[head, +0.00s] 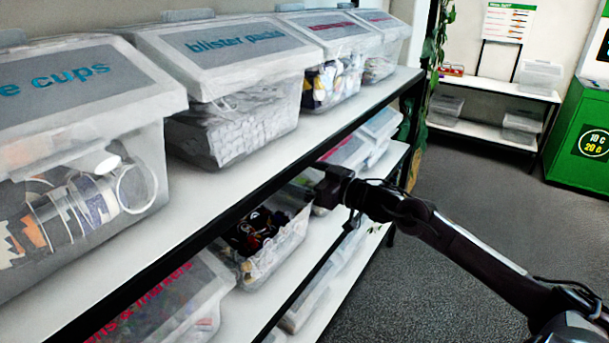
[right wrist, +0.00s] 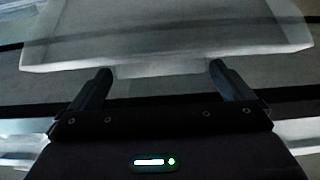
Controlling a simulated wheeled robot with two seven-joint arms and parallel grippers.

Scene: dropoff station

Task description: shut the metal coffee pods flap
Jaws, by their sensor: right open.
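An open clear bin (head: 262,262) with dark and coloured pods inside stands on the lower shelf; no label shows on it, so I cannot confirm it is the metal coffee pods bin. Its flap is mostly hidden under the upper shelf in the head view. My right gripper (head: 325,186) is at the far side of this bin, just below the upper shelf edge. In the right wrist view, its fingers (right wrist: 161,78) are apart and empty. A pale flat panel (right wrist: 165,45), seemingly a flap, lies just ahead of the fingertips; I cannot tell whether they touch. My left gripper is out of view.
The upper shelf (head: 200,238) runs close above the bin and carries closed lidded bins, one labelled blister packs (head: 240,90). Another lidded bin with red lettering (head: 165,305) stands nearer on the lower shelf. Open floor (head: 480,200) lies to the right.

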